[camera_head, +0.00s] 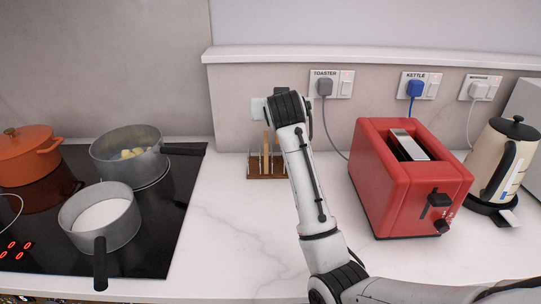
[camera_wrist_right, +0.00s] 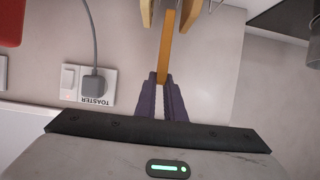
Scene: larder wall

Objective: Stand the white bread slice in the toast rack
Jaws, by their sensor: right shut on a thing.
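My right gripper (camera_wrist_right: 163,84) is shut on the bread slice (camera_wrist_right: 166,45), which shows edge-on as a narrow tan strip in the right wrist view. In the head view the slice (camera_head: 266,142) is upright over the toast rack (camera_head: 268,176), a small brown base with thin uprights on the counter. My right wrist is above and beside the rack and hides part of it and the fingers. In the wrist view the slice's far end lies between two tan pieces at the rack. I cannot tell whether it touches the base. My left gripper is out of view.
A red toaster (camera_head: 411,185) stands right of the rack, with a cream kettle (camera_head: 490,160) beyond. A black hob (camera_head: 150,232) with two grey pans (camera_head: 112,220) and an orange pot (camera_head: 25,160) is at left. The counter before the rack is clear.

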